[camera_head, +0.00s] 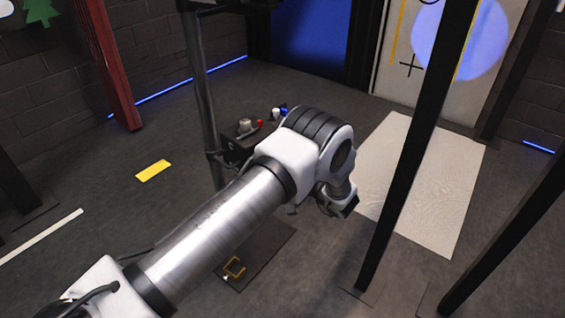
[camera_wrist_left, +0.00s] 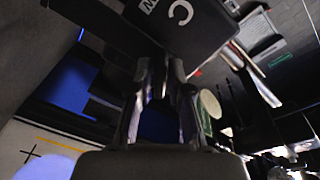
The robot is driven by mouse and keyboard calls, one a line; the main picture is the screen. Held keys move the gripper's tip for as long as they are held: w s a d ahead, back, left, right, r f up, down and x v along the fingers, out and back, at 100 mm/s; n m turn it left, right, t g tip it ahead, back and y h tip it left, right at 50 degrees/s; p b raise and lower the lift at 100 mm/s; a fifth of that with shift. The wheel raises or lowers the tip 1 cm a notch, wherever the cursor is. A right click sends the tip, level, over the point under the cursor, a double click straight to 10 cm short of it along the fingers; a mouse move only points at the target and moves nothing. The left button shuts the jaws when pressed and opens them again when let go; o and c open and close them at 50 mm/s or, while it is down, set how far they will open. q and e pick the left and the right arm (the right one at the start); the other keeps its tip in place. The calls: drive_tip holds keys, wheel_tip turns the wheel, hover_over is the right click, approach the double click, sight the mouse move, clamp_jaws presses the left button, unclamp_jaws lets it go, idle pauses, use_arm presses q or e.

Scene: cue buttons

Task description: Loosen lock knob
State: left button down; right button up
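A dark control box (camera_head: 233,150) stands on a pole, partly hidden by my arm in the head view. On it are a grey knob-like piece (camera_head: 245,125), a small red piece (camera_head: 260,123), a white piece (camera_head: 276,113) and a blue one (camera_head: 285,111). I cannot tell which is the lock knob. My left arm crosses the head view; its fingers are not clear there. In the left wrist view, the left gripper (camera_wrist_left: 165,75) has its fingers close together near a dark block marked "C" (camera_wrist_left: 185,22). Whether they hold anything is unclear. My right gripper is not in view.
A dark post (camera_head: 418,150) stands right of my arm, with a pale mat (camera_head: 455,190) behind it. A grey pole (camera_head: 203,95) rises beside the box. Open floor lies to the left.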

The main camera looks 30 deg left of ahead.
use_arm(q)
drive_tip(key=shift+n, duration=7.8)
drive_tip(key=c, duration=1.2)
unclamp_jaws()
drive_tip(key=shift+d, duration=0.1)
